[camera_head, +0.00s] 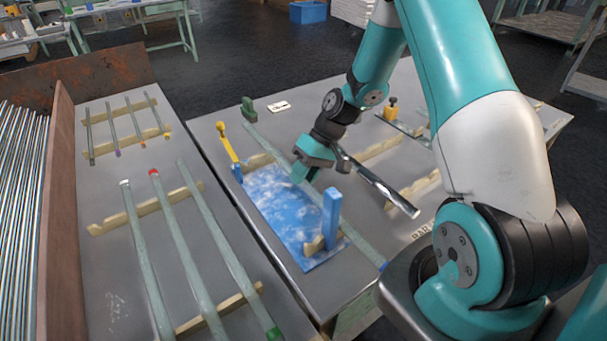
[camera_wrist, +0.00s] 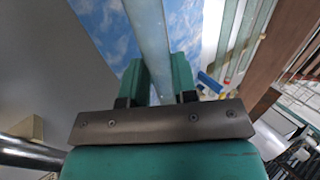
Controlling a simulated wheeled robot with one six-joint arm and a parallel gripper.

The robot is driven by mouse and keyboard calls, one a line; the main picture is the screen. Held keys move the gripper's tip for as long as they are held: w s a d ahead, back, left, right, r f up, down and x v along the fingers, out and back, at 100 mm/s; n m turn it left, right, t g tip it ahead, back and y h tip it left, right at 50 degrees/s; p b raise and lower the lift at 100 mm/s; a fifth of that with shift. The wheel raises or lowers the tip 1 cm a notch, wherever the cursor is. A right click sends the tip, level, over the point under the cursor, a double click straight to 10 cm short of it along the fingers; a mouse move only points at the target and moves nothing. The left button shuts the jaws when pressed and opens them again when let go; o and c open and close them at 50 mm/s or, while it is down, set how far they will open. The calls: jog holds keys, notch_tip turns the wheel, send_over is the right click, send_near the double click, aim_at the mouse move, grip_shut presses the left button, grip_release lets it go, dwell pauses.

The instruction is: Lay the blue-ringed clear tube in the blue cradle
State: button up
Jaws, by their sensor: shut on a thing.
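The clear tube (camera_head: 360,243) runs slantwise over the blue cradle, with its blue ring (camera_head: 382,266) at the near right end. The cradle has a blue-and-white mottled base (camera_head: 282,208), a tall blue post (camera_head: 331,218), a shorter blue post (camera_head: 237,173) and pale wooden supports. My gripper (camera_head: 301,172) is shut on the tube's middle stretch. In the wrist view, the tube (camera_wrist: 149,35) passes between my green fingers (camera_wrist: 158,80), with the mottled base (camera_wrist: 105,28) behind it. The tube passes right of the tall post. I cannot tell whether it touches the supports.
A shiny metal rod (camera_head: 385,188) lies close right of my gripper. A yellow upright (camera_head: 228,146) and a green block (camera_head: 249,109) stand at the far left of this table. Several other tubes (camera_head: 183,235) lie on wooden racks on the left table.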

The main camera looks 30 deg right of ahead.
jog(key=shift+f, duration=0.2)
jog(key=o, duration=0.9)
jog(key=shift+o, duration=0.2)
